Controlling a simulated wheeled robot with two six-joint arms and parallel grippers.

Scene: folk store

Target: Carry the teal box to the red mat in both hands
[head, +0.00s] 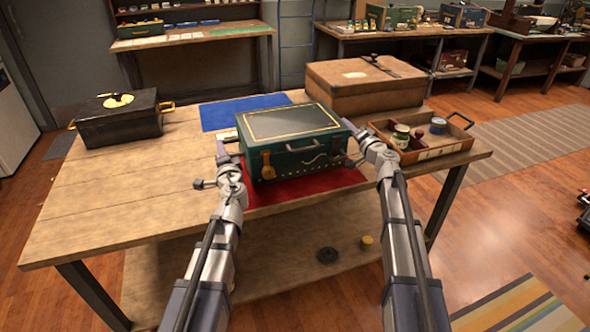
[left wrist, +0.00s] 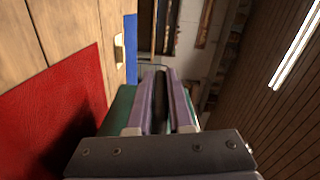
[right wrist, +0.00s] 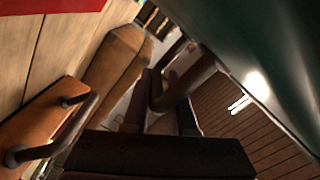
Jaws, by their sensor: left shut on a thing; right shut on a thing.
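The teal box (head: 292,148), with a dark panel and gold trim on its lid, is level over the red mat (head: 308,188). The mat shows in front of the box and to its right, and a shadow falls on it in the left wrist view (left wrist: 60,108). The box looks slightly raised, but its underside is hidden. My left gripper (head: 226,158) is shut on the box's left handle (left wrist: 160,98). My right gripper (head: 360,155) is shut on its right handle (right wrist: 183,88). The box wall (right wrist: 275,55) fills the upper right of the right wrist view.
A wooden tray (head: 440,149) with jars stands close to the right of my right gripper. A brown case (head: 350,97) stands behind the box, with a blue mat (head: 220,117) to its left. A black box (head: 118,125) is at the far left. The table's left front (head: 120,205) is clear.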

